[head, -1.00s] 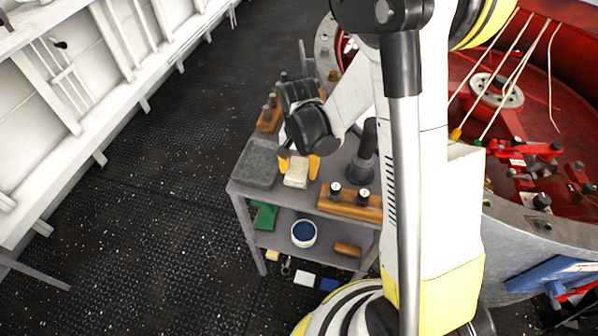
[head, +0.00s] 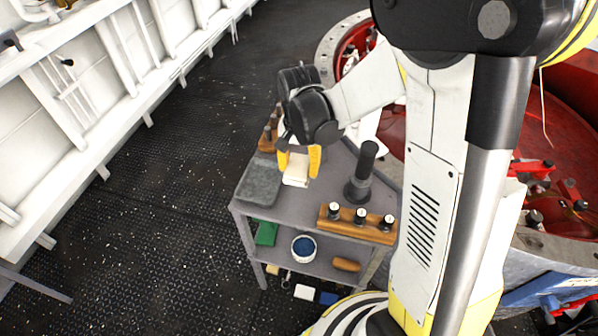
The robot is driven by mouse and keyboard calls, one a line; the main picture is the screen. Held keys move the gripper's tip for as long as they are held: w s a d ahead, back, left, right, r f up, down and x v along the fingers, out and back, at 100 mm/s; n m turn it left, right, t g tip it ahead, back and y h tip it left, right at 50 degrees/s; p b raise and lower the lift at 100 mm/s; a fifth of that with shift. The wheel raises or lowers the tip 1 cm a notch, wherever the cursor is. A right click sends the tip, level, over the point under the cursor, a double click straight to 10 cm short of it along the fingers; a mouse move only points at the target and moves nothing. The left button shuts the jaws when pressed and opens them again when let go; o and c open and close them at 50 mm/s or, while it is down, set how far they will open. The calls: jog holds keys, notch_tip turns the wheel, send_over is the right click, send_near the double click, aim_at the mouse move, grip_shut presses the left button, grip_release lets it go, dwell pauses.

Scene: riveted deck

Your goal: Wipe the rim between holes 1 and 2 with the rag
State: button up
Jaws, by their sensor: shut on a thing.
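My gripper (head: 298,163) has yellow fingers and is shut on a folded cream rag (head: 296,176) above the grey cart top (head: 290,207). I cannot tell whether the rag still touches the cart. The large round flange with a grey rim (head: 334,52) and red inside stands behind and to the right, partly hidden by my arm. Holes show along the rim, but I cannot read any numbers, so holes 1 and 2 cannot be told apart.
A grey pad (head: 259,183) lies left of the rag. A dark upright tool (head: 362,175) and a wooden block with black-and-white plugs (head: 357,222) stand to the right. Another wooden block (head: 268,138) is behind. A blue-filled tub (head: 304,247) sits on the lower shelf.

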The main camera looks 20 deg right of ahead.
jog(key=o, duration=0.6)
jog(key=shift+c, duration=0.2)
jog(key=c, duration=0.3)
jog(key=shift+c, duration=0.2)
